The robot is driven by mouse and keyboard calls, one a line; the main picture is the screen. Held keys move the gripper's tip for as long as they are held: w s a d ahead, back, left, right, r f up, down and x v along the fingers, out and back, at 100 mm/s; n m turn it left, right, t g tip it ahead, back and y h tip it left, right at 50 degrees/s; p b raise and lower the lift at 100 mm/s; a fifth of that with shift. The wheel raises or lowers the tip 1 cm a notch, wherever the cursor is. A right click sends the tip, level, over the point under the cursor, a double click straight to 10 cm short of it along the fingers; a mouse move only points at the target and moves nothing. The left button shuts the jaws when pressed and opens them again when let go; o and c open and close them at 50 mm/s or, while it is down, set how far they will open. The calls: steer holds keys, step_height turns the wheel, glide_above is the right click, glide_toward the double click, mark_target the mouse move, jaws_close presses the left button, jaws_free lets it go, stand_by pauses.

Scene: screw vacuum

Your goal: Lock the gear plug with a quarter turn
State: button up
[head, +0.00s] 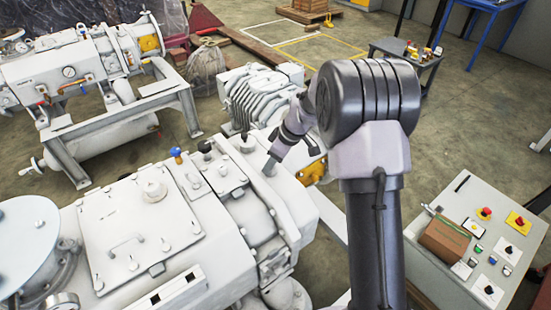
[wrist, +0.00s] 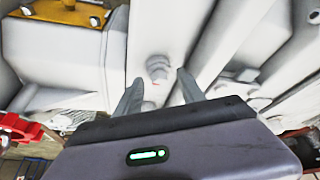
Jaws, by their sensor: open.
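A pale grey stepped plug (wrist: 158,68) stands on the white machine housing (wrist: 205,40) in the wrist view. I take it to be the gear plug; its lock position cannot be read. My gripper is open, its two grey fingers apart, with the gap (wrist: 157,80) just short of the plug. The fingers do not appear to touch it. In the head view my gripper (head: 270,164) points down at the white screw vacuum machine (head: 215,220), near its far right end. The plug cannot be made out there.
A ribbed white motor (head: 262,95) stands just behind my gripper. Dark knobs (head: 205,148) and a blue-topped fitting (head: 176,155) rise from the machine's top. A control panel (head: 485,240) with a cardboard box (head: 443,240) is at right. Open floor lies beyond.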

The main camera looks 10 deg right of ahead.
jaws_close()
steer(key=shift+f+m+t+b, duration=0.1)
steer(key=shift+m+t+b, duration=0.2)
steer(key=shift+m+b, duration=0.25)
steer(key=shift+m+h, duration=0.4)
steer(key=shift+m, duration=0.45)
steer(key=shift+s+r+m+t+h, duration=0.15)
steer(key=shift+r+m+t+h, duration=0.15)
steer(key=shift+m, duration=0.6)
steer(key=shift+m+h+p, duration=0.5)
steer(key=shift+m+p, duration=0.9)
steer(key=shift+p, duration=0.5)
steer(key=shift+m+t+h+p, duration=0.3)
steer(key=shift+m+h+p, duration=0.2)
steer(key=shift+m+p, duration=0.85)
steer(key=shift+f+p, duration=0.15)
steer(key=shift+p, duration=0.4)
